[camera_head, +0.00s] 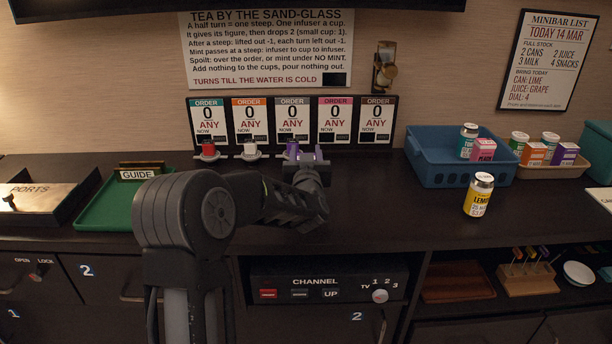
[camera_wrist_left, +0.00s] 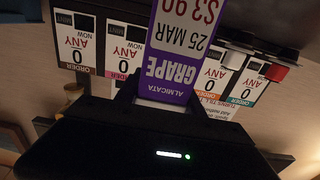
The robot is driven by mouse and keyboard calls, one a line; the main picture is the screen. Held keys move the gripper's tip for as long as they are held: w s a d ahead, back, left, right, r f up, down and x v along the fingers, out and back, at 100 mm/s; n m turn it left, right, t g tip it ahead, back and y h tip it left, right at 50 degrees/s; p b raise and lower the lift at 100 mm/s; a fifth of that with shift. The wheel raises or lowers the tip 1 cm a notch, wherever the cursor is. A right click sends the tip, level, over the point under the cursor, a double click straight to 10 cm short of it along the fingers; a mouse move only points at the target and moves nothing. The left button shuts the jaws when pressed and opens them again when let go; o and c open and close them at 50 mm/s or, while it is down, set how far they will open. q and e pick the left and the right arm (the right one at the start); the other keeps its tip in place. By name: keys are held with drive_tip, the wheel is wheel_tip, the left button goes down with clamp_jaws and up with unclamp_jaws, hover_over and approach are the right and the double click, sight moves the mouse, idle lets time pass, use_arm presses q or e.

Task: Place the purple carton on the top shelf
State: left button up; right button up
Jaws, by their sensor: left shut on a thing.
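My left gripper (camera_head: 307,158) is shut on a purple carton, over the back of the dark counter in front of the order cards. In the left wrist view the purple carton (camera_wrist_left: 178,62) fills the upper middle, upside down, with "GRAPE", "25 MAR" and "$3.90" on it. In the head view only a sliver of the carton (camera_head: 292,149) shows behind the gripper. Another purple carton (camera_head: 565,154) stands in a tan tray at the right. I cannot tell which surface is the top shelf. My right gripper is out of view.
A blue basket (camera_head: 428,170) and the tan tray (camera_head: 540,172) hold cans and cartons at the back right. A yellow can (camera_head: 479,198) stands in front of the basket. A green tray (camera_head: 100,216) lies at left. Open shelving (camera_head: 450,283) is below right.

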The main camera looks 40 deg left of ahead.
use_arm(q)
clamp_jaws()
drive_tip(key=shift+r, duration=0.1)
wheel_tip(320, 180, up, 10)
drive_tip(key=p, duration=0.2)
idle(0.4)
idle(0.5)
